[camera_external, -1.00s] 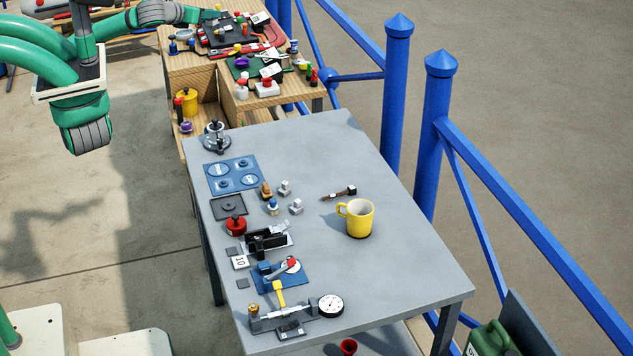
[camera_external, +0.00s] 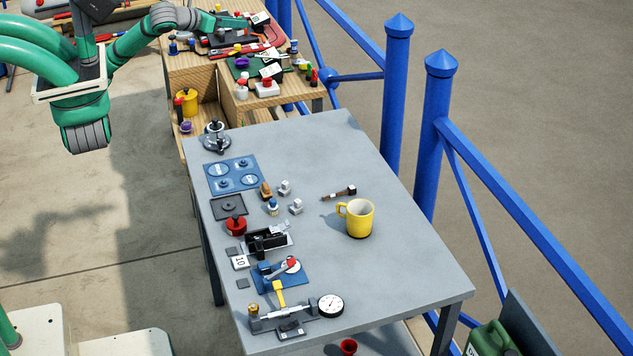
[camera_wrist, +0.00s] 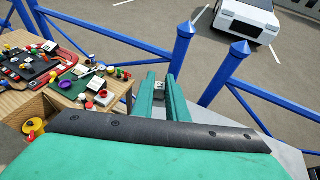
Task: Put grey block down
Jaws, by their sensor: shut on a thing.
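My gripper (camera_wrist: 161,82) shows in the wrist view with its two green fingers shut on a small grey block (camera_wrist: 159,91). The fingers and my wrist hide most of the block. In the external view my gripper (camera_external: 246,23) is at the top, over the wooden bench, and the block cannot be made out there. The grey table (camera_external: 385,265) stands nearer the camera, below and right of my gripper in that view.
The wooden bench (camera_external: 178,62) is crowded with small tools and parts. The grey table holds a yellow mug (camera_external: 360,218), a small hammer (camera_external: 340,193), a red-lidded pot (camera_external: 235,225) and a dial gauge (camera_external: 330,305). Its right side and far end are mostly clear. Blue railings (camera_external: 435,130) run along the right.

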